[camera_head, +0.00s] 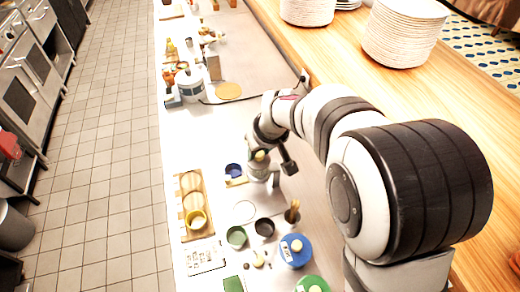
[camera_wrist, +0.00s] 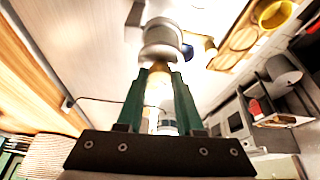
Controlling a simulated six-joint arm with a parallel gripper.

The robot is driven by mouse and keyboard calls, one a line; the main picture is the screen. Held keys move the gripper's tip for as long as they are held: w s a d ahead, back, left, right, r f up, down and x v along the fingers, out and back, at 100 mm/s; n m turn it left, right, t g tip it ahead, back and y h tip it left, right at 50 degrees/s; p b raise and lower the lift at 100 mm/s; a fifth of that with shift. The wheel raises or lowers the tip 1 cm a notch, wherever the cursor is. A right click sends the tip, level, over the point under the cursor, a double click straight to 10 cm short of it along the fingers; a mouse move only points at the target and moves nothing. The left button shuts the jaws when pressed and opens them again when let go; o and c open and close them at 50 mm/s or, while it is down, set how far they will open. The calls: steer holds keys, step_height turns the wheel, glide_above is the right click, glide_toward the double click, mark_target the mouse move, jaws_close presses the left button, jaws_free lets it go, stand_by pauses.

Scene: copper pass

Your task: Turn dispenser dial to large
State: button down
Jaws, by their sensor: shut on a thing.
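The dispenser (camera_head: 264,172) is a grey metal body standing on the counter, partly covered by my arm in the head view. In the wrist view its silver round part (camera_wrist: 163,42) sits just beyond my fingertips. A pale yellow, knob-like part (camera_wrist: 157,88), apparently the dial, lies between my green fingers. My gripper (camera_wrist: 160,76) is shut on this part; in the head view the gripper (camera_head: 258,153) is small and partly hidden at the dispenser's top. I cannot read any size marks or the dial's setting.
A blue cup (camera_head: 234,170) stands close left of the dispenser. A wooden tray (camera_head: 181,205) lies further left. A green cup (camera_head: 236,237), a dark cup (camera_head: 264,228) and a blue-lidded jar (camera_head: 295,250) stand in front. Plate stacks (camera_head: 403,35) stand on the wooden ledge. The counter behind has free room.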

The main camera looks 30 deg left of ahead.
steer(key=m+t+h, duration=0.1)
steer(key=m, duration=0.3)
steer(key=shift+s+a, duration=0.1)
steer(key=shift+a+m+t+h, duration=0.15)
steer(key=shift+m+h, duration=0.4)
steer(key=shift+m, duration=0.7)
steer(key=shift+d+m+t+h, duration=0.15)
steer(key=shift+m+h, duration=0.4)
steer(key=shift+m, duration=0.7)
steer(key=shift+a, duration=0.1)
steer(key=c, duration=0.5)
jaws_free()
steer(key=shift+c, duration=0.2)
steer(key=shift+r, duration=0.1)
steer(key=v, duration=1.5)
steer(key=shift+s+r, duration=0.25)
